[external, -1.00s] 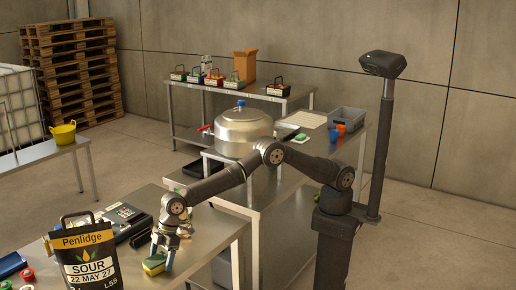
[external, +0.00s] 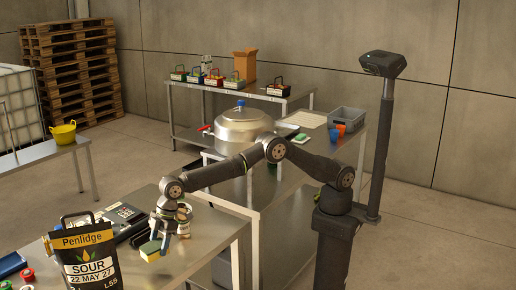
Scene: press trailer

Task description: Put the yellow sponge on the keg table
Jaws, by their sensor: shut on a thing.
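The yellow sponge (external: 150,254), with a green layer on top, is held between the fingers of my gripper (external: 159,242). My gripper is shut on it, pointing down. The sponge hangs just above the near steel table, apart from its top as far as I can tell. The keg table (external: 318,147) stands farther back, right of centre. A big steel keg (external: 244,128) with a blue cap stands on it. My arm crosses in front of this table and hides part of its top.
The near table (external: 205,245) also bears a black Penlidge pouch (external: 90,262), a dark device (external: 122,215) and small rolls. On the keg table are a grey bin (external: 346,118), orange and blue cups and a small green item (external: 300,137). Caddies and a box (external: 245,64) stand on the back table.

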